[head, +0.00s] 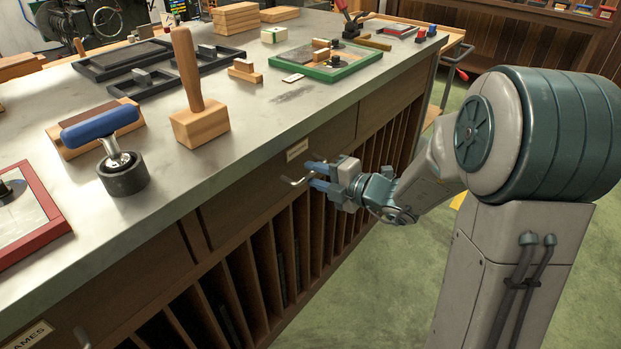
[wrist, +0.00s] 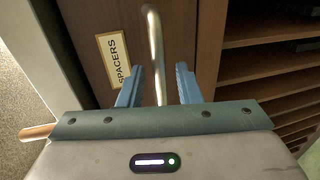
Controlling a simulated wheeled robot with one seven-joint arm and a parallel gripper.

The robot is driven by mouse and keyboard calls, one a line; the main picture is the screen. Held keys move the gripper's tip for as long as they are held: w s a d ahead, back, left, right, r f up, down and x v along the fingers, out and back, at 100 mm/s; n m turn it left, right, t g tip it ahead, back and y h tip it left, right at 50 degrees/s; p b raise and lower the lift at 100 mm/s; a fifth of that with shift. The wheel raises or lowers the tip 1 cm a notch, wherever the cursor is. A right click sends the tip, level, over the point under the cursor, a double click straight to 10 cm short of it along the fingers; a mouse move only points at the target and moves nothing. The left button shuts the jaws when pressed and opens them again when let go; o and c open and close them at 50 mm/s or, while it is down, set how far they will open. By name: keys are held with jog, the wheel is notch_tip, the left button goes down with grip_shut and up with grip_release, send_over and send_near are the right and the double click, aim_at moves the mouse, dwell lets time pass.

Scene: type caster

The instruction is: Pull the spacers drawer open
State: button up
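The spacers drawer (head: 268,178) is a dark wood front under the metal worktop, and it looks flush with the cabinet. Its paper label reads SPACERS in the wrist view (wrist: 115,58); the label also shows in the head view (head: 297,149). A metal bar handle (wrist: 156,50) stands out from the drawer front. My gripper (wrist: 158,84) has its two blue fingers apart, one on each side of the handle, with gaps to it. In the head view my gripper (head: 314,176) is at the handle (head: 293,181).
The worktop (head: 262,108) above carries a wooden mallet (head: 192,95), a blue-handled roller (head: 108,145) and framed trays. Open vertical slots (head: 285,250) lie below the drawers. Another drawer labelled as ending in AMES (head: 28,336) is at lower left. Green floor (head: 370,290) in front is clear.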

jog(key=shift+x, duration=1.05)
